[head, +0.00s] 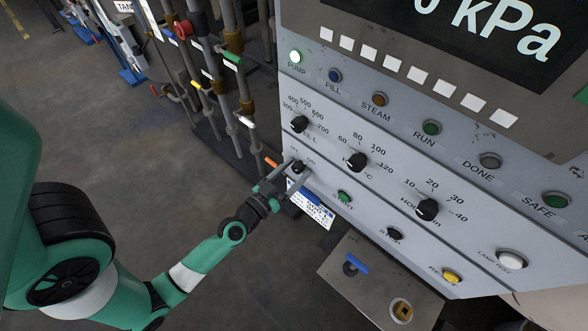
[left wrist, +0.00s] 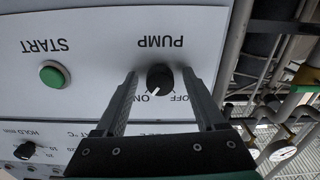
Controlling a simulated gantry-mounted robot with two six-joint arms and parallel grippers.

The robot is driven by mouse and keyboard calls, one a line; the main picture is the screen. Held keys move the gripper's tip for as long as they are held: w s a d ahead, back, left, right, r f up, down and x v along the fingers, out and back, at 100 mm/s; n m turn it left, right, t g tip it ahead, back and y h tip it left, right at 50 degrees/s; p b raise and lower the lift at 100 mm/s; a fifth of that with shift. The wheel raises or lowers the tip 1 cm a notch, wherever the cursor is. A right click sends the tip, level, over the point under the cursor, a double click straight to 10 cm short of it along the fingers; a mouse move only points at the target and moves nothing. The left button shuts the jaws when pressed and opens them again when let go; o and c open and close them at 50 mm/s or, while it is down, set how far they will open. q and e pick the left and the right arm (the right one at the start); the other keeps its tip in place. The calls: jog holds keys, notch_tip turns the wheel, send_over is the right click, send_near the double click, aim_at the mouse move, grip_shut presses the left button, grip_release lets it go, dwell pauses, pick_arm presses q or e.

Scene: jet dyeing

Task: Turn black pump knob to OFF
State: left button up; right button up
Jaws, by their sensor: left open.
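The black pump knob (left wrist: 160,77) sits on the pale panel below its PUMP label, which appears upside down in the left wrist view. Its white pointer mark points toward ON, with OFF printed beside it. The knob also shows small in the head view (head: 298,167). My left gripper (left wrist: 164,88) is open, with one finger on each side of the knob. A gap shows between each finger and the knob. In the head view my left gripper (head: 294,172) reaches the panel's lower left corner. My right gripper is in neither view.
The green START button (left wrist: 54,74) is beside the pump knob, and it shows in the head view too (head: 344,196). Other black dials (head: 357,161) are above. The PUMP lamp (head: 295,56) is lit. Pipes with coloured valve handles (head: 233,58) stand left of the panel.

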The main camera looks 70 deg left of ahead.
pick_arm(q)
jog(key=shift+c, duration=0.4)
grip_shut()
jog(key=shift+n, duration=0.3)
jog(key=n, duration=0.6)
jog(key=shift+r, duration=0.1)
jog(key=n, duration=0.7)
dwell(0.4)
jog(key=shift+o, duration=0.4)
grip_release()
jog(key=shift+d, duration=0.1)
